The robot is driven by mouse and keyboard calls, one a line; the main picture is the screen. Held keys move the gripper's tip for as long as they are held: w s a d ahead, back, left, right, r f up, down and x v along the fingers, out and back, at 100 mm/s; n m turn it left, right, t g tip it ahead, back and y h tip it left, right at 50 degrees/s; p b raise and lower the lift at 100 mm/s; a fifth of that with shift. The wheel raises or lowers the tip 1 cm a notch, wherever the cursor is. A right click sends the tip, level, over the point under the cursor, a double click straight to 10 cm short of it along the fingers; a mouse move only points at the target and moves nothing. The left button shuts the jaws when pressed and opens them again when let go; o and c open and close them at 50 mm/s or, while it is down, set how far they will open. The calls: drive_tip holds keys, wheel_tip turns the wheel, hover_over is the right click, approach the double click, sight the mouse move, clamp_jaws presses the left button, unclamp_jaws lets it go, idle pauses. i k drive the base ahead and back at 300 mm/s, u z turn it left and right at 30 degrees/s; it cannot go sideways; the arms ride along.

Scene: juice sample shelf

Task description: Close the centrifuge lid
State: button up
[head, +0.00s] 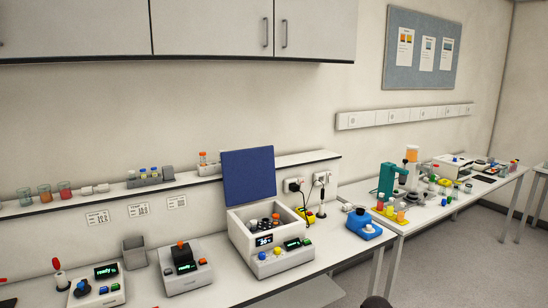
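The centrifuge (240,241) is a white box on the bench, right of the picture's middle bottom. Its blue lid (248,176) stands open, close to upright, at the back of the box. Inside the open chamber are several dark round pieces and one with an orange-red top; details are too small to tell. The front panel has a small lit display (264,240), a second display and coloured knobs and buttons. My gripper is not visible in the head view.
A grey device with an orange top (184,268) and an open grey bin (135,253) stand left of the centrifuge. A blue device (364,225) stands to the right. A narrow shelf (108,193) with tubes runs behind. A dark rounded shape shows at the bottom edge.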

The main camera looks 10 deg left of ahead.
sight(248, 176)
drive_tip(key=z, duration=0.3)
drive_tip(key=i, duration=0.75)
drive_tip(key=z, duration=0.35)
drive_tip(key=i, duration=1.65)
drive_tip(key=u, duration=0.95)
drive_tip(key=i, duration=0.8)
drive_tip(key=u, duration=0.5)
